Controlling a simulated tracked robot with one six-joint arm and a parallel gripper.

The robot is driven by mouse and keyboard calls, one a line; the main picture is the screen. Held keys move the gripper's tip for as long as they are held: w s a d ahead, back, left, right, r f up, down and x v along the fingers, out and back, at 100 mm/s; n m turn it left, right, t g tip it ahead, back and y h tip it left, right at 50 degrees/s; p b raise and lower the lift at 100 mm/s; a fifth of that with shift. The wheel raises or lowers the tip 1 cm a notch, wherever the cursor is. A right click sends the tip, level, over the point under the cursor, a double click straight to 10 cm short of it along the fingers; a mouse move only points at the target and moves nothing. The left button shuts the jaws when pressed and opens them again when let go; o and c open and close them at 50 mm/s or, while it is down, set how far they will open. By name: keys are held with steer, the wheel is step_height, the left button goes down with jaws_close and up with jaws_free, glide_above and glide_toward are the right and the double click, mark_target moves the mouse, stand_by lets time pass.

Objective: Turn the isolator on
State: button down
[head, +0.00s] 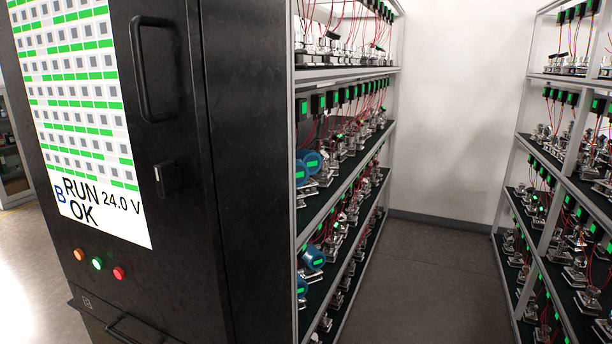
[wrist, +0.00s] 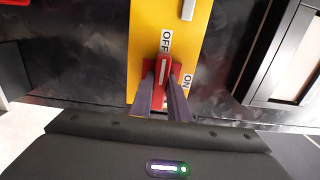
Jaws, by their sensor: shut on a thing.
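The isolator shows only in the wrist view, as a yellow plate (wrist: 146,35) with a red handle (wrist: 158,98) on it. The handle carries a white stripe, which points up toward the OFF label (wrist: 166,41). The ON label (wrist: 187,80) is to the right of the handle. My gripper (wrist: 164,72) is shut on the red handle, with one dark finger on each side of it. The fingers hide part of the handle's sides. Neither the isolator nor my gripper shows in the head view.
In the head view a black cabinet (head: 255,180) fills the left, with a panel (head: 85,100) reading "B RUN OK 24.0 V" and three lamps (head: 97,264) below. Racks of wired transmitters (head: 345,150) line both sides of a clear aisle (head: 425,270).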

steer(key=shift+f, duration=0.1)
steer(key=shift+f+m, duration=0.1)
steer(key=shift+m, duration=1.6)
steer(key=shift+a, duration=0.1)
steer(key=shift+m, duration=1.8)
steer(key=m, duration=0.3)
steer(key=shift+m, duration=0.3)
